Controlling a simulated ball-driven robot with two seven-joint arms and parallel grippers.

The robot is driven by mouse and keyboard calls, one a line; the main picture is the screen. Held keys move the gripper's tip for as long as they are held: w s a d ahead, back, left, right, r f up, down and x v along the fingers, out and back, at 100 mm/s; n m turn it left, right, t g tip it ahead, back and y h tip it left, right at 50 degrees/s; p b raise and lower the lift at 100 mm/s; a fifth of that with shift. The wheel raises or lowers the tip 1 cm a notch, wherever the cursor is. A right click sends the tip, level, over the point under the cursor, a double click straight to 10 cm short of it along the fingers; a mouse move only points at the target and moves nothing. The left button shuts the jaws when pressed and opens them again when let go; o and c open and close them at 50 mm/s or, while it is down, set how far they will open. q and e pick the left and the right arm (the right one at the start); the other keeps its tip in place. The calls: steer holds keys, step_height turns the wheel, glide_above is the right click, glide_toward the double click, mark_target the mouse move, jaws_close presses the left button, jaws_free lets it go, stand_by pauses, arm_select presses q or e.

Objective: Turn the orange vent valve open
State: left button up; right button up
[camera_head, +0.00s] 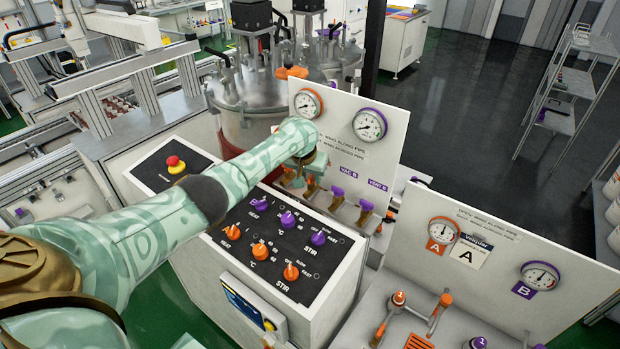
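A row of small valves with brass-coloured bodies stands in front of the upright white gauge panel (345,118). Two have orange handles; the right one of these (310,185) shows just beside my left gripper. Two have purple handles (337,193), under labels reading VAC B and VENT B. The labels over the orange valves are hidden by my arm, so I cannot read which one is the vent. My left gripper (299,178) reaches down at the orange valves. Its fingers are small and partly hidden; I cannot tell whether they touch a handle. My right gripper is out of view.
A control box (275,240) with orange and purple knobs and a red stop button (173,161) lies under my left arm. A steel vessel (250,95) stands behind. A second gauge panel (490,250) stands at the right. Open dark floor (465,100) lies beyond.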

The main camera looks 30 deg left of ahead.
arm_select(q)
steer(key=shift+c, duration=0.6)
jaws_close()
steer(key=shift+s+a+r+m+p, duration=0.1)
steer(key=shift+m+p, duration=0.3)
steer(key=shift+m, duration=0.2)
steer(key=shift+m+h, duration=0.6)
steer(key=shift+m, duration=0.4)
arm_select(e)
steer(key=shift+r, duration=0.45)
arm_select(q)
steer(key=shift+a, duration=0.1)
steer(key=shift+o, duration=0.6)
jaws_free()
